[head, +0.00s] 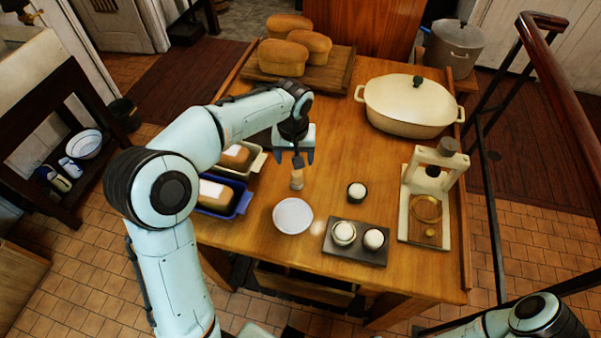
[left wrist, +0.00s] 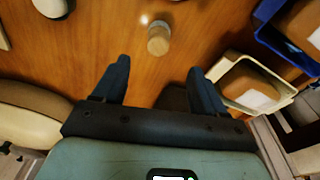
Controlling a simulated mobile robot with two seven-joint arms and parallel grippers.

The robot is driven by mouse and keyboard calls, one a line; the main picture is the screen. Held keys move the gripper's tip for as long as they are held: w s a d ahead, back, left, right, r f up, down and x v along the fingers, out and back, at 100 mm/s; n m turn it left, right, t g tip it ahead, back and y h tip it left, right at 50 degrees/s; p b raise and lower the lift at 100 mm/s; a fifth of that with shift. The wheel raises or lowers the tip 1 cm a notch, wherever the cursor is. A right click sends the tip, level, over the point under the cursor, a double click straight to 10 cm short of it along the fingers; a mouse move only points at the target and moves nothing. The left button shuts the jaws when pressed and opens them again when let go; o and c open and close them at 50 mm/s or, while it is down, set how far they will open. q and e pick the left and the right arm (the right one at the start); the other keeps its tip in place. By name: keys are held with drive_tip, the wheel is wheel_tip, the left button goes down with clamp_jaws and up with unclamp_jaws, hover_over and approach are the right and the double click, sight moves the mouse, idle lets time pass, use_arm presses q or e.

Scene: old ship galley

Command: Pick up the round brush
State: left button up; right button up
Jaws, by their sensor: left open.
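The small round brush (head: 297,181) appears as a short, pale wooden cylinder standing on the wooden table, just behind the white plate (head: 293,216). In the left wrist view the brush (left wrist: 158,40) is beyond the fingertips, roughly midway between them. My left gripper (head: 295,157) is open, points down and is above and slightly behind the brush, apart from it. Its two blue fingers (left wrist: 156,78) have nothing held between them. A dark patch shows between the fingers; I cannot tell what it is. My right gripper is not in view.
Two loaf tins, one cream (head: 256,164) and one blue (head: 243,204), stand left of the brush. A dark cup (head: 356,191) and a dark tray (head: 357,258) are to the right. A cream pot (head: 408,112) and a press (head: 403,215) stand farther right. Loaves lie behind.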

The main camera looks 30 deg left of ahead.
sight(297, 172)
use_arm(q)
wheel_tip(297, 172, down, 5)
drive_tip(key=shift+w+a, duration=0.1)
drive_tip(key=shift+w, duration=0.05)
drive_tip(key=shift+w+f, duration=0.25)
drive_tip(key=shift+f, duration=1.3)
drive_tip(key=shift+w+f, duration=0.2)
drive_tip(key=shift+f, duration=1.35)
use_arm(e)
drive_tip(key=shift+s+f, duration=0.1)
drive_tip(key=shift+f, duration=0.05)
use_arm(q)
drive_tip(key=shift+r, duration=0.1)
drive_tip(key=c, duration=1.2)
drive_tip(key=shift+r, duration=0.1)
wheel_tip(297, 172, up, 20)
drive_tip(key=shift+f+p, duration=0.1)
drive_tip(key=shift+p, duration=1)
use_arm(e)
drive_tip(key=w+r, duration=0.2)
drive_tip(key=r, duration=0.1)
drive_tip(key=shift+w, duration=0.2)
